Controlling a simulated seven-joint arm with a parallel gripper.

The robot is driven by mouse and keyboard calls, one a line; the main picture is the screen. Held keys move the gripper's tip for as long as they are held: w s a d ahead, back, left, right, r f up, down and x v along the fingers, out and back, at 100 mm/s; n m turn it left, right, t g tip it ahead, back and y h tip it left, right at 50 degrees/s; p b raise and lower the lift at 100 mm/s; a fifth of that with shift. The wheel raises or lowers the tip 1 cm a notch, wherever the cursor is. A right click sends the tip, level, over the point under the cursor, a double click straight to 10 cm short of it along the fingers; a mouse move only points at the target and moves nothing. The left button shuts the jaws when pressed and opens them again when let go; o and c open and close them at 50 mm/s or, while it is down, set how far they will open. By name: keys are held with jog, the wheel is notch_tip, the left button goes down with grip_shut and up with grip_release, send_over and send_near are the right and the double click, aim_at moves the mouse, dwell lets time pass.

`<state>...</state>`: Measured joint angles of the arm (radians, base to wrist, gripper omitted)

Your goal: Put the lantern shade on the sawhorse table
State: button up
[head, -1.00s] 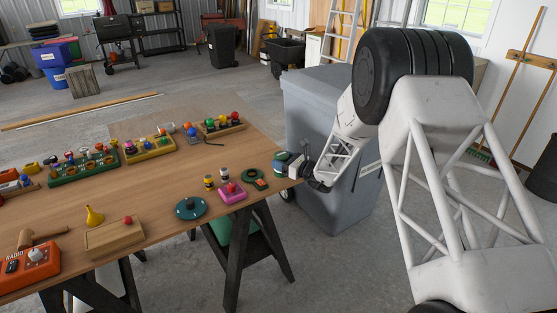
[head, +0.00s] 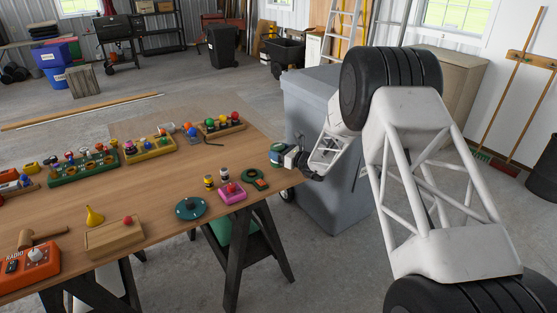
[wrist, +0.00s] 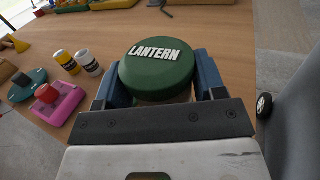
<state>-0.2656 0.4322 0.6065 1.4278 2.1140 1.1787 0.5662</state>
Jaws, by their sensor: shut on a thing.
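The lantern shade (wrist: 158,66) is a round green cap marked LANTERN, held between the blue jaws of my gripper (wrist: 157,88) in the wrist view. In the head view my gripper (head: 285,156) holds the shade (head: 276,153) above the right edge of the sawhorse table (head: 165,190). A gap between the shade and the tabletop is hard to judge. The table has a wooden top on dark trestle legs. The underside of the shade is mostly hidden by the jaws.
Near the shade stand a green ring-like piece (head: 254,179), a pink block with a red knob (head: 232,193), two small cylinders and a teal disc (head: 191,208). Colourful racks line the table's back. A grey bin (head: 330,190) stands right of the table. Bare wood lies between.

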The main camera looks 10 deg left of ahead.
jog(key=shift+f, duration=1.75)
jog(key=shift+f, duration=0.1)
jog(key=o, duration=1)
jog(key=shift+c, duration=0.2)
jog(key=v, duration=1.2)
